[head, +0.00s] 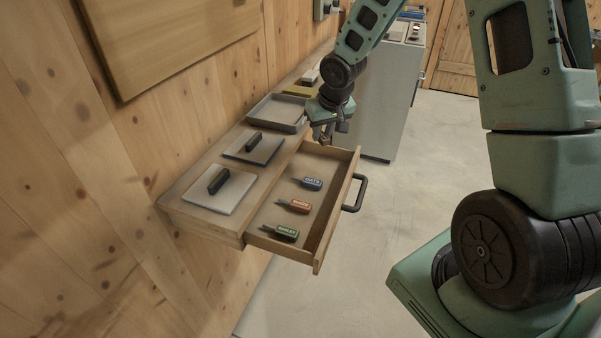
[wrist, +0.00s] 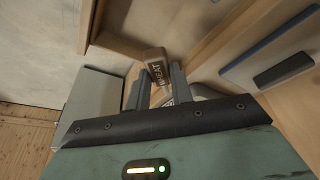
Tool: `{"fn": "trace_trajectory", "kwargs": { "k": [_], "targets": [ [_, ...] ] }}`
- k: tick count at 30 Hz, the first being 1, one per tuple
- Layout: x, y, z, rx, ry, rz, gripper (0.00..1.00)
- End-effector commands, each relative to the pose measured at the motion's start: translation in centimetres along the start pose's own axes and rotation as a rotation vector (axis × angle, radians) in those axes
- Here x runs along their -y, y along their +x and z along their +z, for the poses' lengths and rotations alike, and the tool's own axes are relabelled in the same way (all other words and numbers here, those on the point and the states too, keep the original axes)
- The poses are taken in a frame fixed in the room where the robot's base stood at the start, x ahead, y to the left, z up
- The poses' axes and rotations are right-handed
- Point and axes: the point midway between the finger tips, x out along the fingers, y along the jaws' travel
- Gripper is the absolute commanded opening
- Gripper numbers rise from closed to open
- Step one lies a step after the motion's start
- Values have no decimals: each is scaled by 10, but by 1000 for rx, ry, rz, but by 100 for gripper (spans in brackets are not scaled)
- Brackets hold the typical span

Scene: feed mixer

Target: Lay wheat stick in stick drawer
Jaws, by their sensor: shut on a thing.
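The wheat stick (wrist: 157,68), brown with a WHEAT label, is between the fingers of my gripper (wrist: 157,85) in the wrist view. My gripper is shut on it. In the head view my gripper (head: 323,137) is at the far end of the open stick drawer (head: 318,225); the wheat stick is hard to make out there, and I cannot tell whether it touches the drawer. In the drawer lie a blue oats stick (head: 311,184), a red stick (head: 298,206) with an unclear label, and a green stick (head: 285,232), spaced apart in a row.
On the wooden counter beside the drawer are two flat plates with black handles (head: 219,193) (head: 258,147) and a grey tray (head: 277,113). The drawer has a black front handle (head: 357,194). A grey cabinet (head: 382,105) stands beyond it. The floor at right of the drawer is clear.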

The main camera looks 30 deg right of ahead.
Motion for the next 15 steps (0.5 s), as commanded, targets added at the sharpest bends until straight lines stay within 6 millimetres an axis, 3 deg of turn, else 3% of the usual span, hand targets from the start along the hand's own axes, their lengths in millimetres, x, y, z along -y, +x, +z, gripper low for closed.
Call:
{"fn": "trace_trajectory", "kwargs": {
  "k": [3, 15],
  "targets": [
    [1, 25, 10, 6, -5, 0, 0],
    [1, 72, 26, 5, -4, 1, 0]
  ]
}}
